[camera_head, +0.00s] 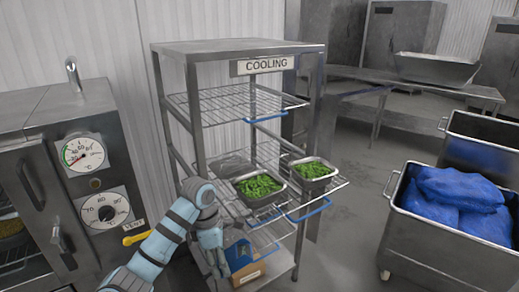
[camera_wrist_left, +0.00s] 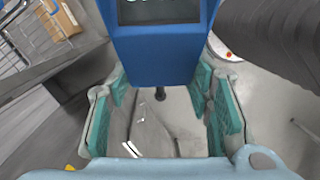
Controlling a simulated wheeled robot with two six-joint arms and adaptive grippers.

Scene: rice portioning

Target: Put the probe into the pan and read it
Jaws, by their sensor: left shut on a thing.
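My left gripper (camera_head: 218,262) is low at the left front of the cooling rack. In the left wrist view, its teal-padded fingers (camera_wrist_left: 160,85) are shut on a blue probe unit (camera_wrist_left: 160,45) with a dark screen. A short dark stub shows under the unit; no long probe tip can be made out. Two metal pans of green vegetables, a left pan (camera_head: 260,189) and a right pan (camera_head: 313,170), sit on a wire shelf of the rack, above and right of my gripper. My right gripper is not in view.
The rack (camera_head: 240,46) carries a COOLING sign (camera_head: 262,65). A cardboard box (camera_head: 248,273) stands on its bottom shelf. An oven (camera_head: 85,150) with dials is at the left. A metal cart (camera_head: 440,245) with blue bags stands at the right. Floor between rack and cart is clear.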

